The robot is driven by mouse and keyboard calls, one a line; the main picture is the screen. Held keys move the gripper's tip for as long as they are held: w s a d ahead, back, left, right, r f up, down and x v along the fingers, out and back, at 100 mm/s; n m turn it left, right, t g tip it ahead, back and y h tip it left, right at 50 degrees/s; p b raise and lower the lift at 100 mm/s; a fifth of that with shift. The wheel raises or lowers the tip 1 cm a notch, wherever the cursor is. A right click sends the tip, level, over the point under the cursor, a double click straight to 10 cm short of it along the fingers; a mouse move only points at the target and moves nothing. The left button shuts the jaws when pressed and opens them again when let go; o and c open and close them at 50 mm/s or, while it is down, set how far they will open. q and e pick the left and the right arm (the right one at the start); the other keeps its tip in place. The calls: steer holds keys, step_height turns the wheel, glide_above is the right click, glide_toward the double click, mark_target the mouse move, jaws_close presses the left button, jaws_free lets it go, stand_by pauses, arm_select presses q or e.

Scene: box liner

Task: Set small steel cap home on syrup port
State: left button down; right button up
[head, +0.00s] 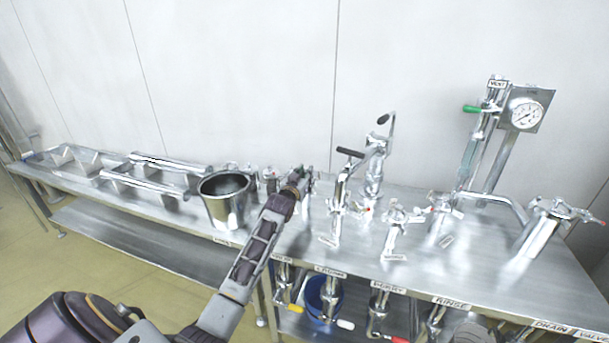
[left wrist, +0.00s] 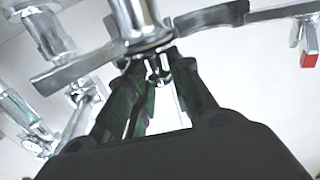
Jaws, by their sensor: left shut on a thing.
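My left gripper (head: 303,178) reaches over the steel bench among the upright fittings, just right of a steel bucket. In the left wrist view its dark fingers (left wrist: 152,66) are shut on a small shiny steel piece (left wrist: 160,72), which I take for the small steel cap; the fingers hide most of it. A steel pipe end with a flange (left wrist: 140,30) and clamp arms stands right at the fingertips. I cannot tell whether cap and pipe touch, nor whether this is the syrup port. My right gripper is not in view.
The steel bucket (head: 225,199) stands close left of my left arm. A clamped upright fitting with a black handle (head: 340,205) stands close right. More valves (head: 397,230) and a pressure gauge (head: 525,114) fill the right side. Labelled fittings hang below the bench's front edge.

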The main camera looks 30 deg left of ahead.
arm_select(q)
steer(key=shift+f, duration=0.1)
steer(key=c, duration=1.5)
jaws_free()
steer(key=shift+c, duration=0.2)
steer(key=o, duration=0.4)
steer(key=shift+c, duration=0.2)
steer(key=shift+f, duration=0.1)
steer(key=shift+s, duration=0.15)
steer(key=v, duration=1.1)
steer(key=shift+s, duration=0.35)
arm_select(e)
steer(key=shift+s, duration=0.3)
arm_select(q)
steer(key=shift+d, duration=0.1)
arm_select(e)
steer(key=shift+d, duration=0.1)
